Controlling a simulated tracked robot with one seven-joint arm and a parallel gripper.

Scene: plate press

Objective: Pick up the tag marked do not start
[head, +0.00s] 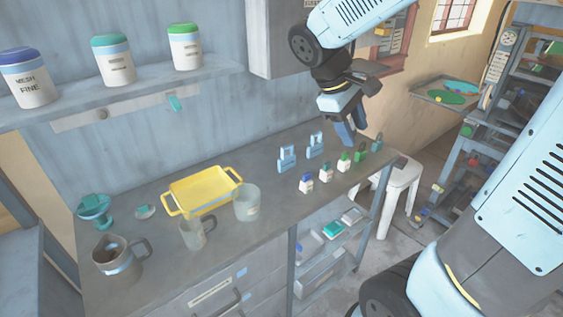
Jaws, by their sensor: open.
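No lettering reading "do not start" can be made out at this size. Two pale blue upright pieces with loops on top, shaped like padlocks or tags, stand at the back of the grey bench (262,222): one on the left (287,160) and one on the right (316,147). A small teal piece (174,103) hangs from the rail under the shelf; its marking is unreadable. My gripper (345,135) is open and points down above the bench's right part, right of the blue pieces. Whether anything lies between its fingers is not clear.
A row of small pieces with blue and green tops (326,173) stands in front of the blue pieces. A white stool (397,187) is beyond the right end.

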